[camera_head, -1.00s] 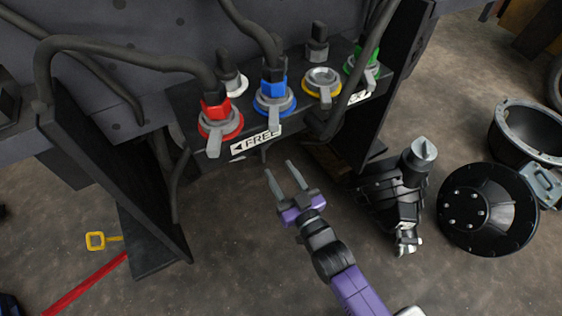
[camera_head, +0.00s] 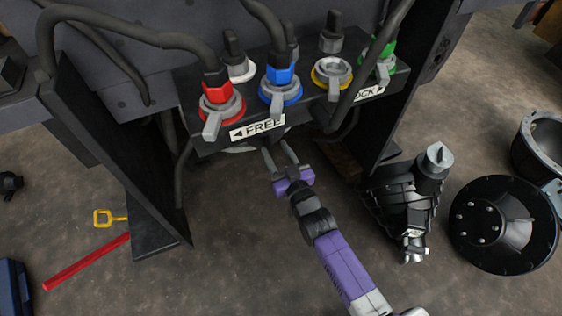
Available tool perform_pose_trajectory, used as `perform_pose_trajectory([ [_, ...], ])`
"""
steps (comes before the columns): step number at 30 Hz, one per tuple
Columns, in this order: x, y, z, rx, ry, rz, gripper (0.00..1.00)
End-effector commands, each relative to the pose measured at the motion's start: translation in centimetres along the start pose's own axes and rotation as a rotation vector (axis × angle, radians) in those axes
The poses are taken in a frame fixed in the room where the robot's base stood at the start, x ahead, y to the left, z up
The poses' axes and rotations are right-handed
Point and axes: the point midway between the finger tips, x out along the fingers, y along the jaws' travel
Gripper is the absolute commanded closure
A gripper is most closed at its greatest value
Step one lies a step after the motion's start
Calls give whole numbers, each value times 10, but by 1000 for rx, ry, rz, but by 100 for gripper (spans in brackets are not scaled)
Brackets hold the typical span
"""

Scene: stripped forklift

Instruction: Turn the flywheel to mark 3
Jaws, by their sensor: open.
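My gripper (camera_head: 279,152) is open and empty. Its two fingers point up the picture under the front edge of the connector panel (camera_head: 205,145), just below the FREE label. A pale curved edge (camera_head: 240,150) shows beneath the panel at the fingertips; most of it is hidden, and I cannot tell whether it is the flywheel. No numbered marks can be read. I cannot tell whether the fingers touch anything.
A dark upright plate (camera_head: 110,150) stands at left. A motor-like part (camera_head: 408,200) and a black bolted disc (camera_head: 500,220) lie at right.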

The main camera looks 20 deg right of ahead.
Motion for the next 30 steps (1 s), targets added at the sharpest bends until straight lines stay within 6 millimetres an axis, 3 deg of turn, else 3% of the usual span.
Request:
perform_pose_trajectory([
  [15, 48, 0, 1, 0, 1, 1, 56],
  [28, 56, 0, 1, -1, -5, 0, 56],
  [30, 56, 0, 1, -1, -5, 0, 66],
])
